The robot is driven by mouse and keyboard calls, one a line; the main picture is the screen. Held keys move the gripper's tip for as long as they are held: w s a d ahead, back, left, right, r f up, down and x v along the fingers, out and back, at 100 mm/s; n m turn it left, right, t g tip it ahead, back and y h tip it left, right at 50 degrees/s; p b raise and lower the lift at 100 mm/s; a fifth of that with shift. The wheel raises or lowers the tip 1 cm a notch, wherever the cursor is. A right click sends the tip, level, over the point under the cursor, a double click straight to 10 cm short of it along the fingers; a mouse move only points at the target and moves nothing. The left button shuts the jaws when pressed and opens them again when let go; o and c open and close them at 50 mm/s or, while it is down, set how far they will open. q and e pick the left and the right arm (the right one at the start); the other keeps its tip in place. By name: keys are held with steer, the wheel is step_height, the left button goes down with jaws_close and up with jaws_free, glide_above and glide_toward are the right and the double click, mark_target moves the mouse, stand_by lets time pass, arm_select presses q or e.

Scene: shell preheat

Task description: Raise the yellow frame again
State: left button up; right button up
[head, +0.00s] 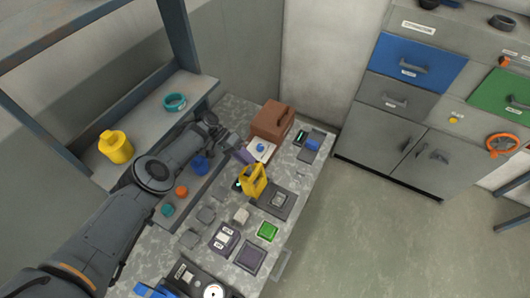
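The yellow frame (254,181) is a small open frame in the middle of the workbench. It stands tilted up at the left edge of a dark square device (278,200) with a grey centre. My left arm comes in from the left, and my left gripper (241,153) is above the bench, just behind the frame in the picture. The fingers are small and partly hidden, so I cannot tell whether they are open or touch the frame. My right gripper is not in view.
A brown case (271,121) stands at the bench's back. A green block (268,231) and several dark blocks lie in front. A shelf at left holds a yellow pot (115,147) and teal ring (175,102). Drawers (417,64) stand right, across open floor.

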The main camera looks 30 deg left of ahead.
arm_select(q)
steer(key=d+r+p, duration=0.5)
steer(key=d+p, duration=0.1)
steer(key=d, duration=0.2)
steer(key=shift+s, duration=0.2)
steer(key=shift+d+r, duration=0.1)
steer(key=shift+r, duration=0.05)
